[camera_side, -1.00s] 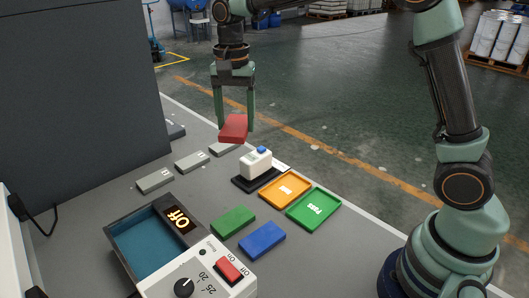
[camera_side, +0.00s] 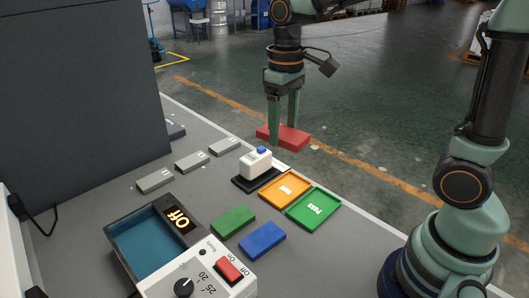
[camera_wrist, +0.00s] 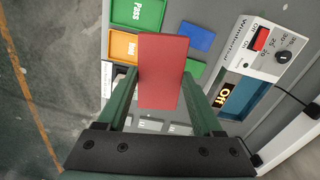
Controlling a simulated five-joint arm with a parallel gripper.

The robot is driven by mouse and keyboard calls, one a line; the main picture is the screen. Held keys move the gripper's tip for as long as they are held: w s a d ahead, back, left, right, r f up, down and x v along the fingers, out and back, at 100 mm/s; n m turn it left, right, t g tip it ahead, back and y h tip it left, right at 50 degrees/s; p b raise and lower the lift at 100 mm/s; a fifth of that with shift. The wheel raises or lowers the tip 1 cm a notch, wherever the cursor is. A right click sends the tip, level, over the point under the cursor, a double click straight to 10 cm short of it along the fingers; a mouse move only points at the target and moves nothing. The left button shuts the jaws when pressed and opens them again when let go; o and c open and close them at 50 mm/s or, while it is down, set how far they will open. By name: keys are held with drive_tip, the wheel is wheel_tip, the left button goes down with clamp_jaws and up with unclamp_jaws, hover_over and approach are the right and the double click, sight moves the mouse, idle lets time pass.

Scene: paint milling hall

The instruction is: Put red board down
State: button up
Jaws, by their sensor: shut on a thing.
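My gripper (camera_side: 283,133) is shut on the red board (camera_side: 293,138) and holds it in the air, beyond the far edge of the table in the side view. In the wrist view the red board (camera_wrist: 163,65) sits between my fingers (camera_wrist: 165,90) and hides part of what lies below. A green board (camera_side: 233,221) and a blue board (camera_side: 262,240) lie on the table. An orange tray (camera_side: 272,194) and a green tray marked "Pass" (camera_side: 327,195) lie side by side near the table edge; both look empty.
A white device with a blue button (camera_side: 256,163) stands on a black base beside the orange tray. Several grey blocks (camera_side: 190,162) lie in a row. A grey box with a blue basin (camera_side: 145,246), an "Off" display and a red switch (camera_side: 229,271) stands at the front.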

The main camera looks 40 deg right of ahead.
drive_tip(key=s+a+n, duration=0.8)
drive_tip(key=s+a, duration=0.2)
drive_tip(key=a, duration=0.3)
drive_tip(key=s+a+f+n, duration=0.1)
drive_tip(key=s+a+n, duration=0.25)
drive_tip(key=s, duration=0.35)
drive_tip(key=s+a+f+n, duration=0.2)
drive_tip(key=s+n, duration=0.3)
drive_tip(key=s, duration=0.1)
drive_tip(key=f, duration=1.9)
drive_tip(key=shift+s+f, duration=0.1)
drive_tip(key=shift+s, duration=0.1)
drive_tip(key=shift+f, duration=0.1)
drive_tip(key=o, duration=1.4)
drive_tip(key=shift+c, duration=0.2)
